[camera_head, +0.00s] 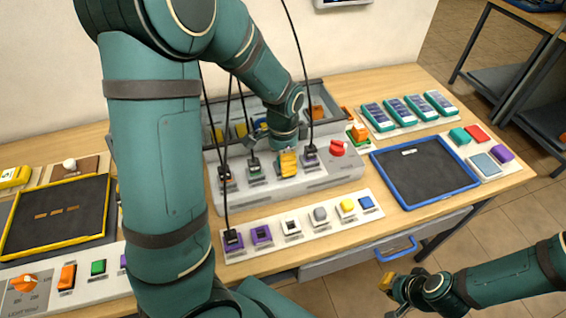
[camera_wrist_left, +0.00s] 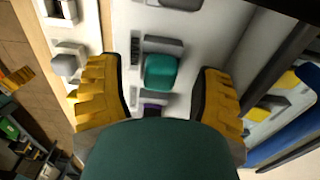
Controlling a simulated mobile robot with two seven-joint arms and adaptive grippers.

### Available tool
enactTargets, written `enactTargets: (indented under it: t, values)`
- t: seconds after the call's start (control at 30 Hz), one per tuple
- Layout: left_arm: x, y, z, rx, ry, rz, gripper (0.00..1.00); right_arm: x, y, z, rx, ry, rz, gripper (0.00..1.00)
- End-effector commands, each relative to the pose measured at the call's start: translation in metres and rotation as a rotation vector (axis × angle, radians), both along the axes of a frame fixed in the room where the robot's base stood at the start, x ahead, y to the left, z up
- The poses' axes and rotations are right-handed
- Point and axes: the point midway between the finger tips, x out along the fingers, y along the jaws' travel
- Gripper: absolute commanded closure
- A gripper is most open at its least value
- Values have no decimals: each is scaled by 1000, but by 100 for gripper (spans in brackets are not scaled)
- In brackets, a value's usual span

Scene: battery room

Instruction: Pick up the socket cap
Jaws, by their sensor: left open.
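A teal block (camera_wrist_left: 162,72), which looks like the socket cap, sits on the white panel of the charging unit (camera_head: 330,178). My left gripper (camera_head: 287,163) is over the front of that unit. In the left wrist view its yellow fingers (camera_wrist_left: 160,82) are open, one on each side of the teal block, with gaps on both sides. In the head view the gripper hides the block. A purple piece (camera_wrist_left: 153,110) shows just below the block in the wrist view. My right gripper (camera_head: 388,284) hangs low, in front of the table; its jaw opening is unclear.
Black plugs with cables stand on the unit on both sides of my left gripper, one close at its right (camera_head: 310,155). A front strip (camera_head: 330,229) holds several coloured sockets. A blue-rimmed tray (camera_head: 425,207) lies to the right. A red knob (camera_head: 337,148) is nearby.

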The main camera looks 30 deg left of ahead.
Motion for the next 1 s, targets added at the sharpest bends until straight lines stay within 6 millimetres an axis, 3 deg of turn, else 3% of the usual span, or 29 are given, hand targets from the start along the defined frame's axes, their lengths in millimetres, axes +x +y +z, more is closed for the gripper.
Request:
enactTargets:
  t: [0.1,0.37,0.53,0.57,1.0]
  values:
    - [0,0,-11,1,1,0,34,-1,0,-3,0,2,2,100]
    - [0,0,-11,0,-1,0,34,-1,0,-2,0,2,2,100]
    - [0,0,-11,1,-1,0,88,-1,0,-2,0,2,2,100]
    - [0,0,-11,1,-1,0,90,-1,0,-2,0,2,2,100]
    - [0,0,-3,0,-1,0,91,0,0,0,0,1,0,100]
